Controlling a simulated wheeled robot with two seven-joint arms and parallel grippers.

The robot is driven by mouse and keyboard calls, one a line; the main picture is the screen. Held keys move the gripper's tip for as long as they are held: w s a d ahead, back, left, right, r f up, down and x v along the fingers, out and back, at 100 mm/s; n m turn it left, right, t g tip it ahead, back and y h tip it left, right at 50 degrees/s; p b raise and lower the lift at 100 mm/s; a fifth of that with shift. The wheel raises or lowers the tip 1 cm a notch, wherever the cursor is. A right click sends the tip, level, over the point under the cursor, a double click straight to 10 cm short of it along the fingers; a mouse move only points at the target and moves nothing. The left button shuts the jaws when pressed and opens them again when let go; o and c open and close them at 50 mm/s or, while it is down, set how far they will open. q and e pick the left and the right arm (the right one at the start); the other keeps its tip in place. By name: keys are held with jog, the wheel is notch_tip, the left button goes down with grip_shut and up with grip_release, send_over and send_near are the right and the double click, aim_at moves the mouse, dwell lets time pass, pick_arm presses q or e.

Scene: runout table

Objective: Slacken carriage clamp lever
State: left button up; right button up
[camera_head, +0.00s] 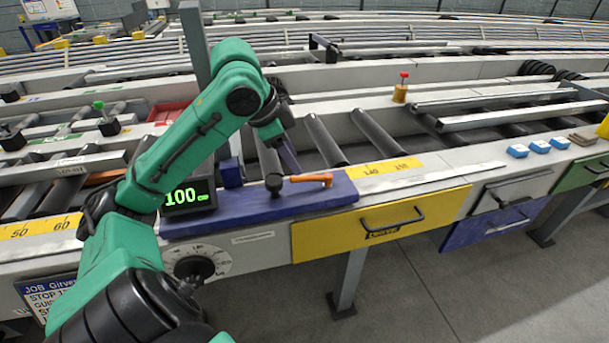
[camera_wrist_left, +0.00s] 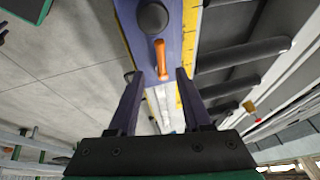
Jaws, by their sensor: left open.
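The carriage clamp lever (camera_head: 308,180) is an orange handle with a dark round hub (camera_head: 274,183) at its left end. It lies along the blue carriage (camera_head: 340,193) on the front rail. My left gripper (camera_head: 292,162) is above and behind the lever, fingers pointing down toward it. In the left wrist view the gripper (camera_wrist_left: 157,74) is open and empty. There the orange lever (camera_wrist_left: 162,60) appears between the two fingertips, beyond them, with the hub (camera_wrist_left: 153,18) farther up the picture. I see no contact. My right gripper is out of view.
A display (camera_head: 190,196) reading 100 stands on the carriage's left part, beside my arm. A yellow drawer (camera_head: 340,238) and a round dial (camera_head: 194,264) are on the front below. Rollers (camera_head: 325,140) lie behind. Blue blocks (camera_head: 540,146) sit on the rail at right.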

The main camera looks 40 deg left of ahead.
aim_at(305, 177)
pick_arm(q)
jog(key=x, duration=0.7)
jog(key=shift+w, duration=0.15)
grip_shut()
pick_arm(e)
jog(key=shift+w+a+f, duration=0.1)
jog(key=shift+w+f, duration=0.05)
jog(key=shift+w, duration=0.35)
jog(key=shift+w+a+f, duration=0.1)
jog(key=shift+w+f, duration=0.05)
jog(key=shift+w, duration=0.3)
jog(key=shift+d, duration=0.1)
